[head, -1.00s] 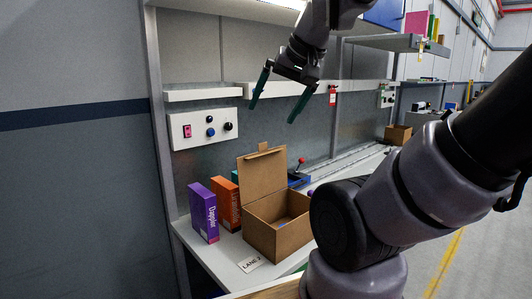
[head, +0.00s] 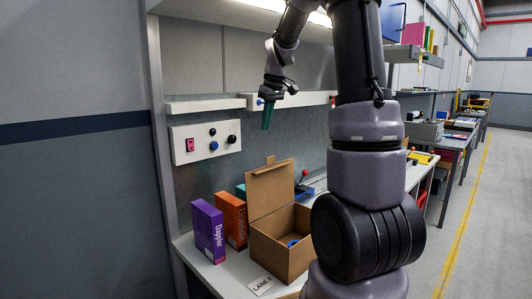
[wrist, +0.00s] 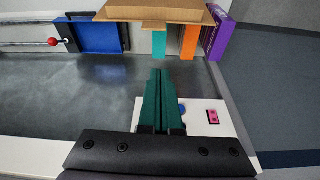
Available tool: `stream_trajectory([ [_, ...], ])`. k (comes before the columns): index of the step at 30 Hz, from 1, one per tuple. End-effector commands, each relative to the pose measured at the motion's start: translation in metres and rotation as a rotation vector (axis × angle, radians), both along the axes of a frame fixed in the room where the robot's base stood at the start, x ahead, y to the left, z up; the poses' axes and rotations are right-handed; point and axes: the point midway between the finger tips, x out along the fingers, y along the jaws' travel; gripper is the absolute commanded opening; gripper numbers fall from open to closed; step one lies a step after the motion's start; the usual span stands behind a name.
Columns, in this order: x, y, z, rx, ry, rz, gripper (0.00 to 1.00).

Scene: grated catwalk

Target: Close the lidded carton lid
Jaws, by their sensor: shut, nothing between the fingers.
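The cardboard carton (head: 270,251) stands on the bench with its lid (head: 271,190) raised upright at the back and its top open. A small blue thing lies inside it. In the wrist view the carton's lid (wrist: 160,12) shows as a brown edge at the top. My gripper (head: 267,126) hangs above the carton, apart from it, in front of the back wall. Its green fingers are together and empty, and in the wrist view the fingertips (wrist: 160,72) point toward the carton.
A purple box (head: 207,232) and an orange box (head: 232,220) stand left of the carton. A switch panel (head: 205,141) is on the wall behind. A blue tray (wrist: 95,36) lies beside the carton. A lane label (head: 260,285) is at the bench front.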

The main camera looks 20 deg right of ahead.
Motion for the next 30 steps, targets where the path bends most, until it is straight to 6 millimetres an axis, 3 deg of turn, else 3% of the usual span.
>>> stream_trajectory([
  [3, 0.016, -0.008, -0.014, -0.015, 0.019, 0.040, 0.00],
  [11, 0.024, -0.008, -0.037, -0.019, 0.026, 0.056, 0.00],
  [23, 0.042, 0.000, -0.118, -0.019, 0.028, 0.055, 0.00],
  [30, 0.011, -0.013, -0.110, -0.018, 0.023, 0.053, 0.00],
])
